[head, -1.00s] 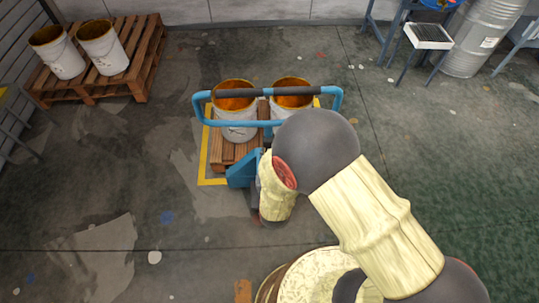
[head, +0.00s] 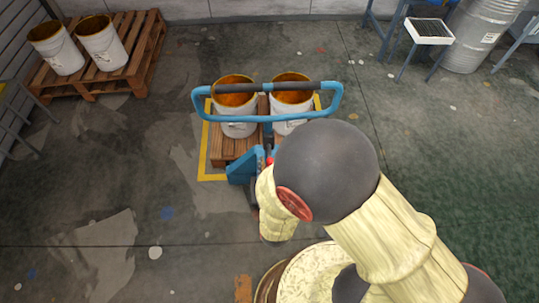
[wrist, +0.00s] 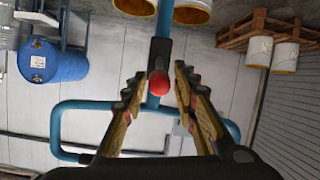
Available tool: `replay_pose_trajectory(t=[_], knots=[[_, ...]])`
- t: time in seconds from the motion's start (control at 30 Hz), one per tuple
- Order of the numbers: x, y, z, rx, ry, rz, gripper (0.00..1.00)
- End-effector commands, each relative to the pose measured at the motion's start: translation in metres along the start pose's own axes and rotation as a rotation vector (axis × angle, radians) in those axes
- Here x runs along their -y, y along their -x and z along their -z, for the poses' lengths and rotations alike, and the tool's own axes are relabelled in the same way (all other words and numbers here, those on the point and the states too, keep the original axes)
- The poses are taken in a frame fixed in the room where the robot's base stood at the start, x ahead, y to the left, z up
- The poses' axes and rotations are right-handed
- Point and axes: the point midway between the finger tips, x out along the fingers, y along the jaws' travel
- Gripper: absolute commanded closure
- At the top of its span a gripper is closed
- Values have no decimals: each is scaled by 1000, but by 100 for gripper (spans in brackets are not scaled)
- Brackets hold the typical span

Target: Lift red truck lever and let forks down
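The blue pallet truck (head: 241,168) stands in the middle of the head view, with its looped handle (head: 335,100) raised over two buckets. The red lever shows as a small red spot (head: 269,160) beside my arm. In the wrist view its round red knob (wrist: 158,83) sits on a dark mount on the blue handle post. My gripper (wrist: 157,72) is open, with one finger on each side of the knob and a visible gap to both. In the head view my arm hides the gripper. The forks are hidden under the loaded wooden pallet (head: 222,147).
Two white buckets (head: 238,128) (head: 289,128) stand on the pallet inside a yellow floor marking (head: 203,150). Another pallet (head: 150,62) with two buckets is at the back left. A metal drum (head: 478,38) and a small stand (head: 430,30) are at the back right. The left floor is mostly clear.

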Motion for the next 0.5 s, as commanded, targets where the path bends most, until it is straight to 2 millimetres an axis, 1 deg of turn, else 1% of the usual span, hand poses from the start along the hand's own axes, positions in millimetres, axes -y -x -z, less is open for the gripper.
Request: replay_pose_trajectory(t=[0.03, 0.1, 0.2, 0.33, 0.5], knots=[[2, 10, 1, -2, 1, 5, 71], [1, 20, 1, -2, 1, 4, 71], [1, 30, 0, -1, 0, 3, 71], [1, 40, 0, -1, 0, 2, 71], [0, 44, 0, 0, -1, 0, 71]])
